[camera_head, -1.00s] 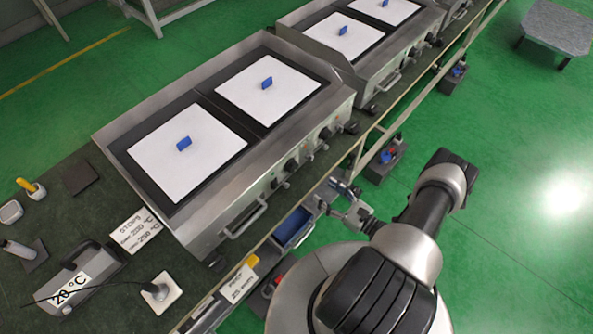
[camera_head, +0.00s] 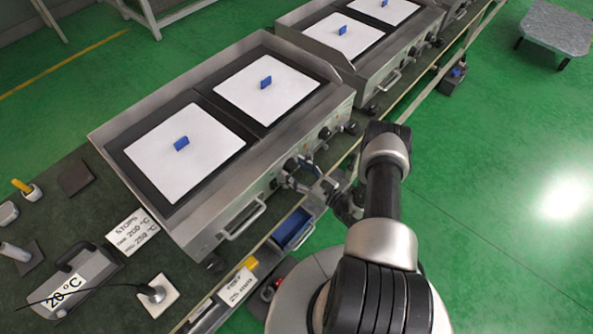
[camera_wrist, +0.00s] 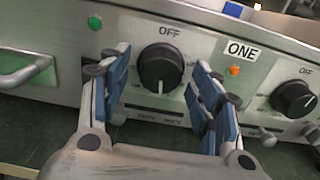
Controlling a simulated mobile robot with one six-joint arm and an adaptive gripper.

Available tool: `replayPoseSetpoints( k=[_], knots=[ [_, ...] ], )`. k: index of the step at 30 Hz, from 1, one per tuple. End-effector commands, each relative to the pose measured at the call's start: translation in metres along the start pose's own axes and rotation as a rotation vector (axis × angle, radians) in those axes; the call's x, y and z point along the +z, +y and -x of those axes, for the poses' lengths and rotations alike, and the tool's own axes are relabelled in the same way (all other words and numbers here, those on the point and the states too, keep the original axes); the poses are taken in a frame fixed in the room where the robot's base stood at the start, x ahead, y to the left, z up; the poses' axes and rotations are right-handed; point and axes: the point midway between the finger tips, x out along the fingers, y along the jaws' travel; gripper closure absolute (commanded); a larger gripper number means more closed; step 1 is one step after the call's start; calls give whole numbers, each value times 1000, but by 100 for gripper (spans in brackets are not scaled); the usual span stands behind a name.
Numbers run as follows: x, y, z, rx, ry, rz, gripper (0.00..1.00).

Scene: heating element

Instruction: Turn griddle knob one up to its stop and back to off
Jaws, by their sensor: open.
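The front panel of the near griddle has a round black knob (camera_wrist: 160,68) in the middle of the wrist view, with OFF printed above it. A pale mark shows on the knob's lower part. A ONE label (camera_wrist: 240,50) sits to its upper right, above an amber light. My gripper (camera_wrist: 162,72) is open, its blue-padded fingers on either side of this knob with visible gaps. In the head view my gripper (camera_head: 294,182) is at the griddle's front, by the knob (camera_head: 290,165). How deep the fingers reach is unclear.
A second black knob (camera_wrist: 293,98) is to the right, close to my right finger. A green light (camera_wrist: 95,22) and a bar handle (camera_wrist: 25,72) are to the left. White plates with blue blocks lie on the griddle (camera_head: 215,226). A blue bin (camera_head: 293,229) sits below the front.

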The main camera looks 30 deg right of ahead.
Motion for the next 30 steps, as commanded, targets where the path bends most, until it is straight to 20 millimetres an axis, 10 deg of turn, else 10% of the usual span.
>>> replayPoseSetpoints(
  k=[22, 30],
  knots=[
    [0, 0, 1, 0, 1, 0, 85],
    [0, 0, 1, 1, 1, 24, 86]
  ],
)
